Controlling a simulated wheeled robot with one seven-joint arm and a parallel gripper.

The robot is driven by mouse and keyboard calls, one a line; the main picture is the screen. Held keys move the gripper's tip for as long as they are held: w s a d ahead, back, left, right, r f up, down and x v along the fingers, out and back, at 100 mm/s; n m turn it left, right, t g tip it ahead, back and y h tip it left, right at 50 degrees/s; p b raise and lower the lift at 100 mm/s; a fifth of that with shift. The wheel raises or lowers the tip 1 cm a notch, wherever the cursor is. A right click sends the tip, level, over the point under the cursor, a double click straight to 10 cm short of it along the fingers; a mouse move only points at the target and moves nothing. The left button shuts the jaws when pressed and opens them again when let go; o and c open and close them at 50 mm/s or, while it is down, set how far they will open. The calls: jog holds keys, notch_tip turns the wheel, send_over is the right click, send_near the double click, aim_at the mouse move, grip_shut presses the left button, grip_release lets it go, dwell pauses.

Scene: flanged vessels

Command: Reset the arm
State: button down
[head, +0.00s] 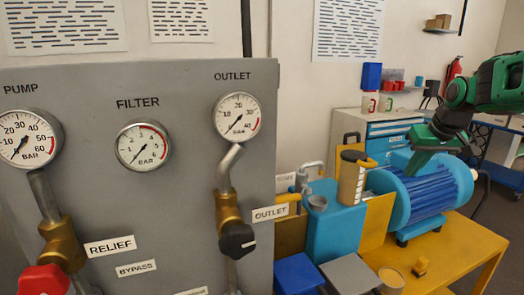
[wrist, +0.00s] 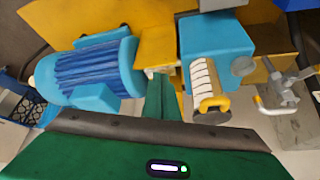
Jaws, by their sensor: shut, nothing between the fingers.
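My green arm reaches in from the right edge of the head view, bent downward at a dark wrist. My gripper (head: 420,170) is shut and empty, pointing down in front of the blue motor (head: 425,200) in that view. Whether it touches the motor cannot be told from there. In the wrist view the gripper (wrist: 162,88) shows as a narrow green finger pair pressed together. It sits between the motor (wrist: 95,72) on the left and the blue tank (wrist: 215,38) on the right.
A grey gauge panel (head: 180,90) with brass valves fills the left of the head view. A striped canister with a yellow handle (wrist: 203,85) stands close right of my gripper in the wrist view. A yellow bench (head: 450,245) carries the motor. A tool cabinet (head: 388,128) stands behind.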

jog(key=s+f+m+g, duration=0.2)
jog(key=s+f, duration=0.2)
jog(key=s, duration=0.8)
jog(key=s+a+f+m+g, duration=0.1)
jog(key=s+f, duration=0.4)
jog(key=s, duration=0.7)
jog(key=s+a+f+m+g, duration=0.1)
jog(key=s+f+m+g, duration=0.1)
jog(key=s, duration=1)
notch_tip(320, 180, down, 3)
jog(key=shift+s+r+m+g, duration=0.2)
jog(key=shift+s+m+g, duration=0.2)
jog(key=shift+m, duration=0.2)
jog(key=shift+a, duration=0.1)
jog(key=shift+w+f, duration=0.25)
jog(key=shift+w, duration=0.4)
